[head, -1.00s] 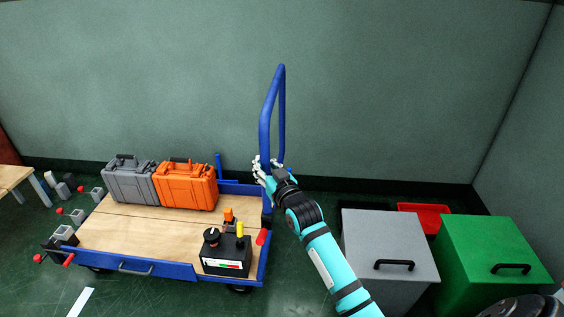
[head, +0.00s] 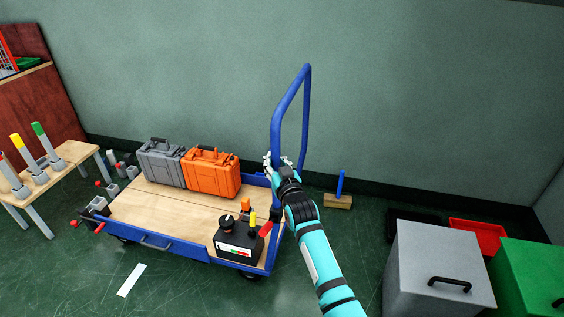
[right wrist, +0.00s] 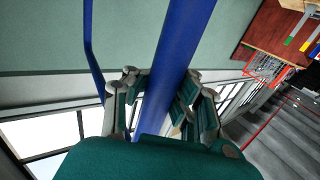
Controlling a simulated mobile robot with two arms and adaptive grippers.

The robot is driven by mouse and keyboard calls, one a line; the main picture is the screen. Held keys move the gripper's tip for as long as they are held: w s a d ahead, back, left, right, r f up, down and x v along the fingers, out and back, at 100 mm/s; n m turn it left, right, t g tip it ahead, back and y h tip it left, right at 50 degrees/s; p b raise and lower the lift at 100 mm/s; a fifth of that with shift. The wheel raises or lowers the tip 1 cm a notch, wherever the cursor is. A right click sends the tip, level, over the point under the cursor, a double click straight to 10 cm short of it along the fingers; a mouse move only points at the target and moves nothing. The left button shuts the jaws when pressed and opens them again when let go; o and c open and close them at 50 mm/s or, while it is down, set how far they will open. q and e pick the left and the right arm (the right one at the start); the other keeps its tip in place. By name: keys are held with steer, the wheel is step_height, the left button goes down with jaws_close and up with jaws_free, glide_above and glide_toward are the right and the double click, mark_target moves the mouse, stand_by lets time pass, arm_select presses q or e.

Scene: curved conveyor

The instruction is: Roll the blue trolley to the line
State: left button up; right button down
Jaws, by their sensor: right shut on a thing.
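The blue trolley (head: 185,252) stands on the green floor with a wooden deck and a tall blue push handle (head: 307,110) at its right end. My right gripper (head: 276,163) is shut on the near upright of the handle. In the right wrist view the blue bar (right wrist: 172,75) runs between the fingers of the gripper (right wrist: 160,95). A white line mark (head: 131,280) lies on the floor in front of the trolley, near its left half. My left gripper is not in view.
The deck carries a grey case (head: 162,164), an orange case (head: 212,175) and a black control box (head: 238,243). A small wooden table (head: 75,152) stands left. A wooden block with a blue post (head: 338,201) sits behind right. Grey (head: 440,255) and green (head: 530,275) bins stand right.

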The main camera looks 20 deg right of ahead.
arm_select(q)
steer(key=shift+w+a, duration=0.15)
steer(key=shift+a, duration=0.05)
arm_select(e)
steer(key=shift+w+a+f, duration=0.2)
steer(key=shift+a+f, duration=0.1)
steer(key=shift+a, duration=0.35)
steer(key=shift+w+a+f, duration=0.15)
steer(key=shift+a+f, duration=0.15)
steer(key=shift+a, duration=0.35)
steer(key=c, duration=1.8)
jaws_free()
steer(key=o, duration=0.5)
steer(key=shift+s+a+r+y, duration=0.25)
steer(key=shift+y, duration=0.05)
steer(key=shift+c, duration=0.2)
steer(key=o, duration=0.3)
steer(key=shift+w+r, duration=0.1)
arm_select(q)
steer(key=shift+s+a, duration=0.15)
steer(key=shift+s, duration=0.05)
arm_select(e)
steer(key=shift+d+r, duration=0.1)
